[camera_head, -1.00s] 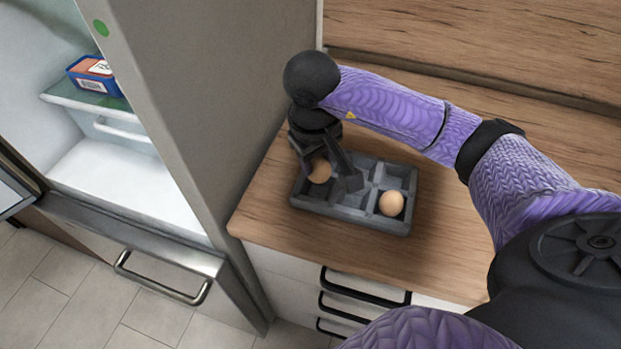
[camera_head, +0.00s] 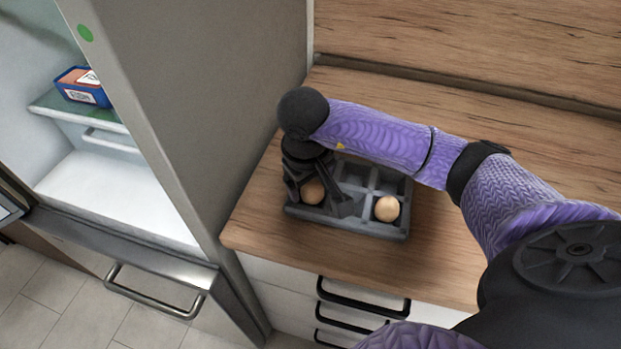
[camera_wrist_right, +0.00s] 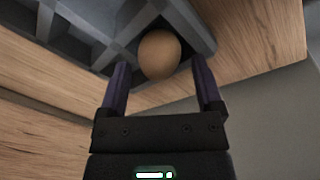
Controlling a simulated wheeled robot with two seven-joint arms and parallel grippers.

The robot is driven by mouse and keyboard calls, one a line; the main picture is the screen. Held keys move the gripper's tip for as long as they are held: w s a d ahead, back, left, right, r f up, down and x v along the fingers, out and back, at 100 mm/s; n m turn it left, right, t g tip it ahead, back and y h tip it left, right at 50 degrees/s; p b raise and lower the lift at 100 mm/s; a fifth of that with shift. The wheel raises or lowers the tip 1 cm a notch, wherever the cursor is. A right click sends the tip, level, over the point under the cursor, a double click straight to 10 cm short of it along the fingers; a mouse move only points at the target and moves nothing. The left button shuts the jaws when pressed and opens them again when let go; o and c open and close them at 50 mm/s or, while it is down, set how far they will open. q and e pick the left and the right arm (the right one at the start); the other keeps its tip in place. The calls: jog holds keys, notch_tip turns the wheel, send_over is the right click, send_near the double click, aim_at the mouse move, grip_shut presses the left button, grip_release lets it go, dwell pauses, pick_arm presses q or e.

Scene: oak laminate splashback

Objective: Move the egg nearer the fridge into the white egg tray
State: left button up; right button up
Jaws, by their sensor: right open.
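Two brown eggs sit in a dark grey compartment tray (camera_head: 361,228) on the wooden counter. The egg nearer the fridge (camera_head: 313,191) is in the tray's front left compartment; the other egg (camera_head: 386,209) is in the front right one. My right gripper (camera_head: 322,196) is open, pointing down over the tray, with its fingers on either side of the nearer egg. In the right wrist view that egg (camera_wrist_right: 159,54) shows just beyond and between the open fingertips (camera_wrist_right: 160,75); I cannot tell if they touch it. My left gripper and a white egg tray are not in view.
The open fridge (camera_head: 115,190) stands left of the counter, with a blue box (camera_head: 84,88) on its glass shelf. Its side wall (camera_head: 205,110) rises close beside my right gripper. The counter (camera_head: 262,222) is bare around the tray; drawers with black handles (camera_head: 363,297) are below.

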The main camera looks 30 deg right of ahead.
jog(key=shift+r, duration=0.3)
notch_tip(320, 180, up, 12)
jog(key=s+a+p, duration=0.1)
jog(key=p, duration=0.2)
jog(key=shift+s+a, duration=0.15)
jog(key=shift+a, duration=0.2)
jog(key=shift+f, duration=0.15)
